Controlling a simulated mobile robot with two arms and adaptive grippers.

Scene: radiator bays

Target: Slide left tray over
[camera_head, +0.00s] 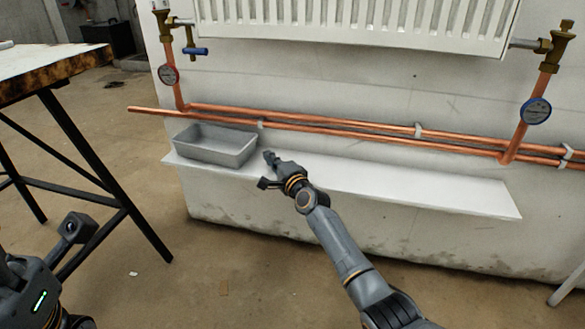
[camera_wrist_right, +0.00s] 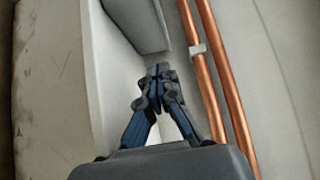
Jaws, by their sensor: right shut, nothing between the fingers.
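A grey rectangular tray (camera_head: 213,146) sits on the left end of a white shelf (camera_head: 430,187) in the head view. It also shows at the top of the right wrist view (camera_wrist_right: 138,22). My right gripper (camera_head: 268,156) is shut and empty, just right of the tray's right end, above the shelf. In the right wrist view its closed fingertips (camera_wrist_right: 158,72) point toward the tray, with what looks like a small gap. I cannot tell for sure whether they touch. My left arm is at the lower left of the head view; its fingertips are not visible.
Copper pipes (camera_head: 340,128) run along the wall just above the shelf. A radiator (camera_head: 400,20) hangs higher. Gauges (camera_head: 536,111) and valves flank it. A table with black legs (camera_head: 60,120) stands at left. The shelf right of my gripper is clear.

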